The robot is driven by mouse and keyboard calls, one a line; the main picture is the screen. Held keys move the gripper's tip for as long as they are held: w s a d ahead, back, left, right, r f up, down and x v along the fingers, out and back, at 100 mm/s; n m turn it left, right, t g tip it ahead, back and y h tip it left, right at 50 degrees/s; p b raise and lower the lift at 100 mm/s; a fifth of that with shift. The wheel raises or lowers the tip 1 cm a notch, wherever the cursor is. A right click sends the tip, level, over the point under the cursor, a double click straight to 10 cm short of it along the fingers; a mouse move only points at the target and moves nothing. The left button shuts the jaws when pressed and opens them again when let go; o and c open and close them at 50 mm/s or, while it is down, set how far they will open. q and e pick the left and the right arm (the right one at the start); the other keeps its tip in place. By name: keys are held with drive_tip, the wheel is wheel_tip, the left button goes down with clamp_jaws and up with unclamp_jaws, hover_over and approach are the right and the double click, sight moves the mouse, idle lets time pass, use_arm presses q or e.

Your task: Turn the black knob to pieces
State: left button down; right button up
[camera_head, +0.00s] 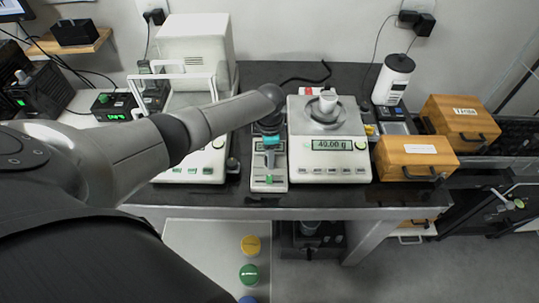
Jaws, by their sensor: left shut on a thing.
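My left gripper (269,138) points down over a narrow white unit (269,181) at the middle of the dark table. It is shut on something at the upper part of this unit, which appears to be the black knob. The knob is hidden by the gripper and wrist, so its setting cannot be read. A green piece shows on the unit's front, below the gripper. My right gripper is not in view.
A balance (329,172) reading 40.00 g holds a white cup-like item and stands close right of the unit. A larger balance (206,168) stands to the left. Wooden boxes (415,163) are at the right. My left arm crosses above the left side.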

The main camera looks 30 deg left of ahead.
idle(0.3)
use_arm(q)
drive_tip(key=c, duration=0.5)
unclamp_jaws()
wheel_tip(320, 180, up, 15)
drive_tip(key=p, duration=0.3)
drive_tip(key=shift+r, duration=0.2)
